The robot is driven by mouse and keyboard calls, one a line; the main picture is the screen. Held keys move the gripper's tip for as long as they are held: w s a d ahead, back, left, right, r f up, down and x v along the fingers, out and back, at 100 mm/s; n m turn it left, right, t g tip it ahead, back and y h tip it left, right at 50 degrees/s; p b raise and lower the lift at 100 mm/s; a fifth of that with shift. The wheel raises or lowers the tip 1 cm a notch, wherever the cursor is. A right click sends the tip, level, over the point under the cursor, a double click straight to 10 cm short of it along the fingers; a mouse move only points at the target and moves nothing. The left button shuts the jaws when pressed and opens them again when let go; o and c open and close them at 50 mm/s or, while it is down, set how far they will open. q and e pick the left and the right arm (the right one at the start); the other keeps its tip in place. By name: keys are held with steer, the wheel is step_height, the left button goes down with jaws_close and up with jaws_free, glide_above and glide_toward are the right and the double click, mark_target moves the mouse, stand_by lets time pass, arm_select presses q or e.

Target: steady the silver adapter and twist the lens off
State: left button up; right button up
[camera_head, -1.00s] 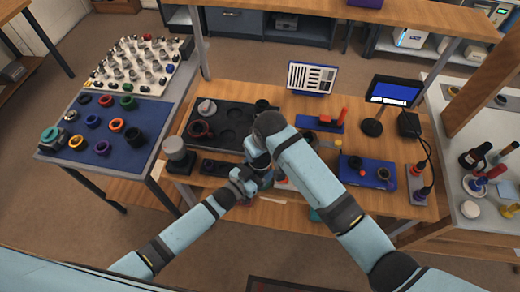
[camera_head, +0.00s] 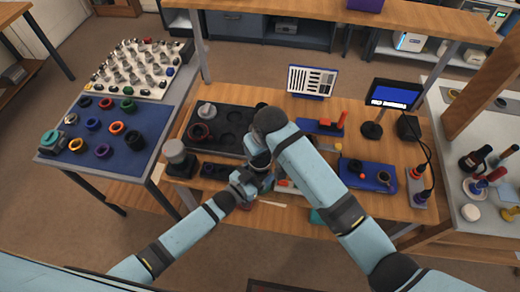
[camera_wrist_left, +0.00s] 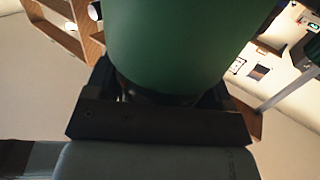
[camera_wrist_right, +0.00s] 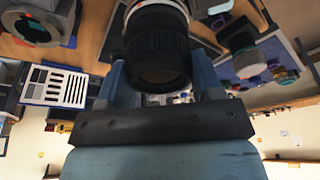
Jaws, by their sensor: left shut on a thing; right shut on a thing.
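The lens (camera_wrist_right: 158,45) is a black ribbed barrel, seen in the right wrist view with a pale ring at its far end by the top edge. My right gripper (camera_wrist_right: 158,75) is shut on it, one finger on each side. In the head view my right wrist hides most of this. My left gripper (camera_head: 260,163) is just below my right wrist, close to the lens. In the left wrist view a large dark green rounded surface (camera_wrist_left: 185,40) covers my left fingertips, so their grip is hidden. I cannot clearly make out the silver adapter.
A blue mat (camera_head: 105,150) with several coloured rings lies left.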

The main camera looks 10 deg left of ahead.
steer(key=shift+r, duration=1.55)
arm_select(q)
steer(key=o, duration=1.2)
steer(key=shift+c, duration=0.2)
steer(key=r+v, duration=0.2)
steer(key=v, duration=0.7)
